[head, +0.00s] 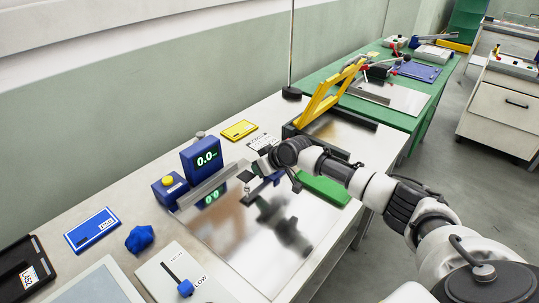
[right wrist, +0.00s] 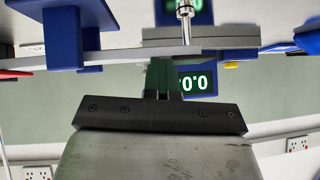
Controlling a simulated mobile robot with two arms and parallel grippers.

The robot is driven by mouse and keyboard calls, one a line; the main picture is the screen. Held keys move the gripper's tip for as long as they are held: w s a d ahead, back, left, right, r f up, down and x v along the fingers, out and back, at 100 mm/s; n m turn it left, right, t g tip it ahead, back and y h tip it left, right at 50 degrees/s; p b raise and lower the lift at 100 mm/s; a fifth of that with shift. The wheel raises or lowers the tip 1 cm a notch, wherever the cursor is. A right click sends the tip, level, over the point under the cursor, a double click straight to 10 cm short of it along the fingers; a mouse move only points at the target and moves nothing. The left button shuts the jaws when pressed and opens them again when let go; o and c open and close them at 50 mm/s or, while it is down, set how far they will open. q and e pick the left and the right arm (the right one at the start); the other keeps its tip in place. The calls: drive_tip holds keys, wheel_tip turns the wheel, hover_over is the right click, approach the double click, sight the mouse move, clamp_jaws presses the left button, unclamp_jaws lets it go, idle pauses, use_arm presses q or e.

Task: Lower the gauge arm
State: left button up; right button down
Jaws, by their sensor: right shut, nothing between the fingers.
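In the head view a blue gauge readout (head: 202,157) shows green 0.0 at the back of a shiny plate (head: 230,240). A pale grey bar (head: 211,184) runs in front of it; I cannot tell for sure whether this is the gauge arm. My right gripper (head: 247,178) is shut and empty near the bar's right end. In the right wrist view the gripper (right wrist: 163,66) points at a thin pale bar (right wrist: 115,55), with a silver rod (right wrist: 185,18) close by and the readout (right wrist: 195,83) upside down behind. Contact is unclear. My left gripper is not in view.
A blue box with a yellow button (head: 168,184) stands left of the readout. A blue knob (head: 140,239), a blue card (head: 93,231) and a slider panel (head: 180,275) lie at the near left. A yellow frame (head: 330,95) stands raised at the back right. A green block (head: 323,189) lies beside the plate.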

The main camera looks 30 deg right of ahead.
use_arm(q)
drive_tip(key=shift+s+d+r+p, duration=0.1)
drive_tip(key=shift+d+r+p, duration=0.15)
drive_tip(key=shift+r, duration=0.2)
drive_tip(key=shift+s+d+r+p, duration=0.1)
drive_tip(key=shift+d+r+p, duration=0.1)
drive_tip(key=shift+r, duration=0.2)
use_arm(e)
drive_tip(key=w+a+r+v, duration=0.1)
drive_tip(key=r+v, duration=0.1)
drive_tip(key=v, duration=1.1)
drive_tip(key=shift+w+a, duration=0.2)
drive_tip(key=shift+a, duration=0.2)
drive_tip(key=shift+f, duration=0.1)
